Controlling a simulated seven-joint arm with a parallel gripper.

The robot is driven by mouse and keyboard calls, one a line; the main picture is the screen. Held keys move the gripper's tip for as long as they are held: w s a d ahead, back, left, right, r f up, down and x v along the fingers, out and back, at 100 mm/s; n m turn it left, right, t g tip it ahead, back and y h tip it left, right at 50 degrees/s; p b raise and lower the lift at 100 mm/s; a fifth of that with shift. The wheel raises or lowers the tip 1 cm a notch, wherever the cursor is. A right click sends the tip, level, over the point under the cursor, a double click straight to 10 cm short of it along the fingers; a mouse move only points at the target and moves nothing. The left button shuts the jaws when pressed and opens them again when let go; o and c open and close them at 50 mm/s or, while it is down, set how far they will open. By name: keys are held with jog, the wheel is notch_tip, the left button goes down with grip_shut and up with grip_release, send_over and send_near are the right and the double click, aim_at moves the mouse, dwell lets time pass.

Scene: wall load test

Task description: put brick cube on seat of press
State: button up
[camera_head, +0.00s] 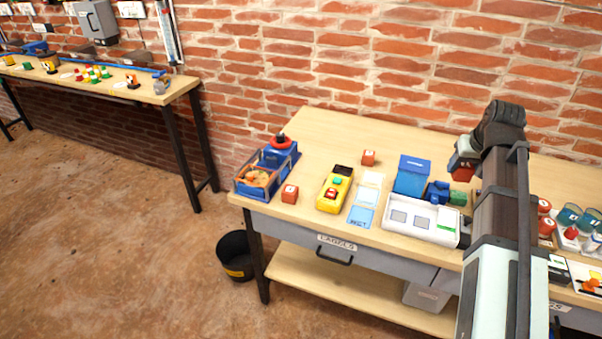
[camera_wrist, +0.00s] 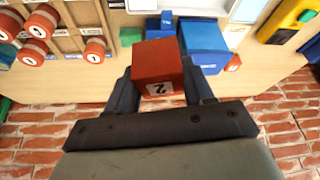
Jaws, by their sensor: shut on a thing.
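My gripper (camera_wrist: 160,88) is shut on a brick-red cube (camera_wrist: 160,62) with a white label reading 2. In the head view the gripper (camera_head: 464,160) holds this cube (camera_head: 461,165) above the back of the bench, behind the white tray. A blue device with a red top (camera_head: 281,148) stands at the bench's left end. I cannot tell for sure that it is the press, and its seat is not clear.
A green block (camera_head: 458,198) lies near the arm. The back left bench top is clear.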

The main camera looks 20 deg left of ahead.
jog(key=w+a+f+m, duration=0.1)
jog(key=w+a+f, duration=0.15)
jog(key=a, duration=1.25)
jog(key=w+a+f+m, duration=0.1)
jog(key=w+a, duration=0.3)
jog(key=a, duration=1.2)
jog(key=s+a+f+h, duration=0.1)
jog(key=s+a+f, duration=0.15)
jog(key=a, duration=1.15)
jog(key=s+a+f, duration=0.2)
jog(key=s+a, duration=0.2)
jog(key=a, duration=1)
jog(key=shift+m, duration=0.4)
notch_tip(320, 180, down, 9)
jog(key=shift+w+f, duration=0.1)
jog(key=shift+f, duration=0.15)
jog(key=o, duration=1.3)
jog(key=shift+c, duration=0.2)
jog(key=v, duration=1.2)
